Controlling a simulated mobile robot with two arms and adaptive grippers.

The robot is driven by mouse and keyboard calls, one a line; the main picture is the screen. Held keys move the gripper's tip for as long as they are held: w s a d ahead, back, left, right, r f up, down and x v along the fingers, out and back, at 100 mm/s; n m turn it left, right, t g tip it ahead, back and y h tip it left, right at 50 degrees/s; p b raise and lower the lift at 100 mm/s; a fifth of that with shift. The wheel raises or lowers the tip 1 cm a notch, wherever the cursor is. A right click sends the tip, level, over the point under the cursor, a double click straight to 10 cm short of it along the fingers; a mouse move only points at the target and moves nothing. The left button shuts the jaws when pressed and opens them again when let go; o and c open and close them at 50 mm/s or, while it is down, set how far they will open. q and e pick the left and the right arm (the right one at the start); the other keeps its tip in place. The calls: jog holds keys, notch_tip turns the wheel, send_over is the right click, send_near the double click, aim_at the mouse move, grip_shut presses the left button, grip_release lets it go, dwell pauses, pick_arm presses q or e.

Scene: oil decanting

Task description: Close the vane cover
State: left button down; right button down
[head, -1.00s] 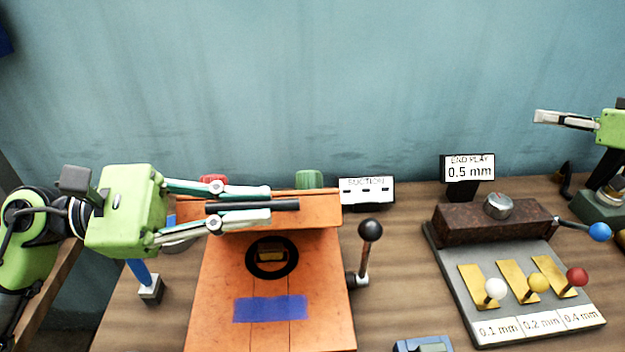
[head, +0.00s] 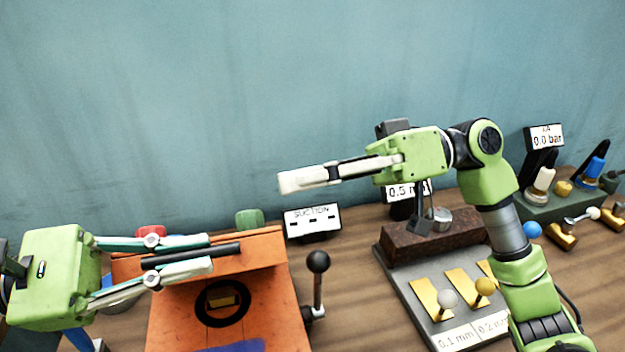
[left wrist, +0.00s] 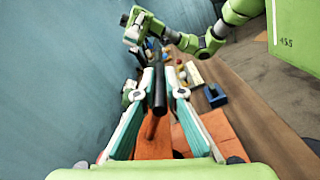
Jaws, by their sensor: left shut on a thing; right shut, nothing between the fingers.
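The orange vane housing (head: 175,325) stands at lower left in the head view. A round black-rimmed opening (head: 222,303) with a brass-coloured piece inside shows in its top. An orange panel (head: 262,250), which looks like the vane cover, stands raised behind the opening. My left gripper (head: 211,254) is shut on the black bar (head: 190,256) in front of this panel; the bar (left wrist: 159,92) also lies between the fingers in the left wrist view. My right gripper (head: 288,182) is shut and empty, held in the air to the right, above the table.
A lever with a black knob (head: 318,262) stands right of the housing. A suction sign (head: 313,221) is behind it. A grey plate (head: 405,270) with brass tabs and coloured knobs is further right, partly behind my right arm. A valve block (head: 565,205) stands at far right.

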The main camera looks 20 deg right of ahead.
aim_at(205, 248)
jog(key=a, duration=0.6)
jog(key=shift+s, duration=0.15)
jog(key=f, duration=0.1)
jog(key=s+f, duration=0.1)
jog(key=shift+s+a+f, duration=0.25)
jog(key=shift+s+f, duration=0.35)
jog(key=shift+f, duration=0.1)
jog(key=shift+s+f, duration=0.4)
jog(key=shift+s, duration=0.15)
pick_arm(q)
jog(key=shift+w+a+r, duration=0.1)
jog(key=shift+w, duration=0.05)
pick_arm(e)
jog(key=shift+s+a+f+n, duration=0.15)
jog(key=shift+s+n, duration=0.2)
jog(key=shift+n, duration=0.05)
pick_arm(q)
jog(key=c, duration=2.2)
grip_release()
jog(key=shift+o, duration=0.5)
